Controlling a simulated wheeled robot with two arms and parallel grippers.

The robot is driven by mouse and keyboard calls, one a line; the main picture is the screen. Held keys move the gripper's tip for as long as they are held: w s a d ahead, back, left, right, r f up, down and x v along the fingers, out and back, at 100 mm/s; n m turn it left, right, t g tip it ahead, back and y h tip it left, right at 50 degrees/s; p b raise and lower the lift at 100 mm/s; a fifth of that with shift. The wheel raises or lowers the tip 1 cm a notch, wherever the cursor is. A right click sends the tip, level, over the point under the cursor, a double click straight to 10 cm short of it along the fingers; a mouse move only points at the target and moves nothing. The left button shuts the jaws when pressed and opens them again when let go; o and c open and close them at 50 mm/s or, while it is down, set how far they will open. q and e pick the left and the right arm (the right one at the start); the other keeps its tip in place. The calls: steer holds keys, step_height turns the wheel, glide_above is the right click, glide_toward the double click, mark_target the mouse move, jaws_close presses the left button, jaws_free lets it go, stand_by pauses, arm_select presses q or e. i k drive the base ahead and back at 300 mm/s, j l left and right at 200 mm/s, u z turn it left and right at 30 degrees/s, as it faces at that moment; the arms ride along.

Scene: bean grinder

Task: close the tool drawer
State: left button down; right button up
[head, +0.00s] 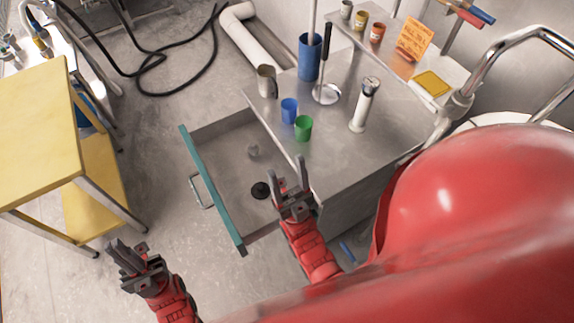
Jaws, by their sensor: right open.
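The tool drawer (222,163) is pulled out from the steel counter unit toward the left. Its front panel (208,188) has a teal edge, and a metal bar handle (198,191) sits on its outer face. A small grey piece (253,151) and a black round piece (260,190) lie inside. My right gripper (287,172) is open and empty, over the drawer's inner right side near the counter edge. My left gripper (127,247) is left of and below the drawer front, apart from the handle; its jaw gap is unclear.
A yellow-topped table (40,135) stands at left. Floor between it and the drawer is clear.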

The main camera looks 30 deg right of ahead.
mark_target(221, 145)
steer(key=k+j+z, duration=0.2)
steer(key=j, duration=0.2)
steer(key=k+j+z, duration=0.2)
steer(key=i+j+z, duration=0.2)
steer(key=j, duration=0.15)
steer(key=i+j+z, duration=0.15)
steer(key=j, duration=0.2)
steer(key=i+j+z, duration=0.2)
steer(key=j, duration=0.15)
steer(key=k+j+u, duration=0.35)
